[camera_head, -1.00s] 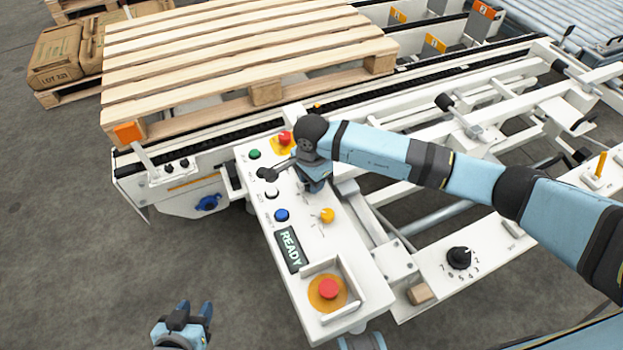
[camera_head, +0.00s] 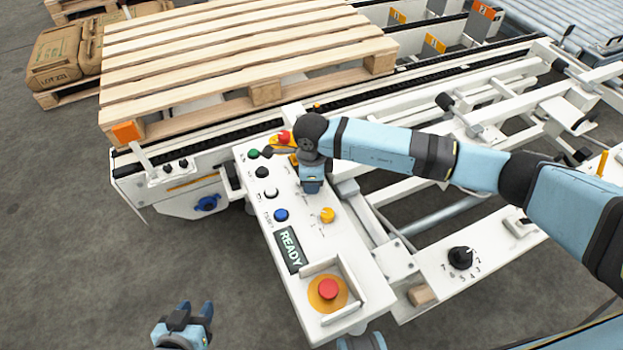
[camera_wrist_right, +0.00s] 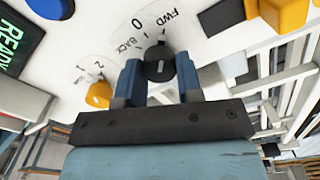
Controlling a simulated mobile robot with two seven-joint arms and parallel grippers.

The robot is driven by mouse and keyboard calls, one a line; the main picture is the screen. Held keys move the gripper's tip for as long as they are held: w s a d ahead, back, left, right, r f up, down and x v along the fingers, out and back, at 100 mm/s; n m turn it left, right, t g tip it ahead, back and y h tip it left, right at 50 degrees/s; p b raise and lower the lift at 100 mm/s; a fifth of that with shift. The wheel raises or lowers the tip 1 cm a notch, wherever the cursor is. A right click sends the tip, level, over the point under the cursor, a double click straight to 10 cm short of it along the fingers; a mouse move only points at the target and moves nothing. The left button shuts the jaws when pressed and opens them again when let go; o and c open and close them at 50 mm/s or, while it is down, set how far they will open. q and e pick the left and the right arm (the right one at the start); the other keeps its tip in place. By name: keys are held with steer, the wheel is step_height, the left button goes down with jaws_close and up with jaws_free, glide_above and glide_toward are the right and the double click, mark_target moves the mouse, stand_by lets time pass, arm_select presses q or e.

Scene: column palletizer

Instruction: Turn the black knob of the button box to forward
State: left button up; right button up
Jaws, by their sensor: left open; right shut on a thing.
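The white button box (camera_head: 341,248) stands in the middle of the head view. Its black knob (camera_wrist_right: 159,68) shows in the right wrist view, with FWD, 0 and BACK printed around it. The knob's white mark points roughly up, towards FWD; I cannot tell its exact setting. My right gripper (camera_wrist_right: 158,78) has one finger on each side of the knob and is shut on it. In the head view my right gripper (camera_head: 312,184) hides the knob. My left gripper (camera_head: 195,309) is open and empty, low and left of the box, over the floor.
Close to the right gripper are a yellow knob (camera_head: 327,215), a red emergency button (camera_head: 284,137) and a blue button (camera_head: 281,215). A second emergency button (camera_head: 328,289) sits at the near end. A wooden pallet (camera_head: 230,60) lies behind. Floor at left is free.

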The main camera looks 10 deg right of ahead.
steer(key=shift+m, duration=0.3)
steer(key=o, duration=0.9)
steer(key=shift+o, duration=0.2)
steer(key=shift+r, duration=0.3)
step_height(320, 180, up, 13)
steer(key=shift+r, duration=0.15)
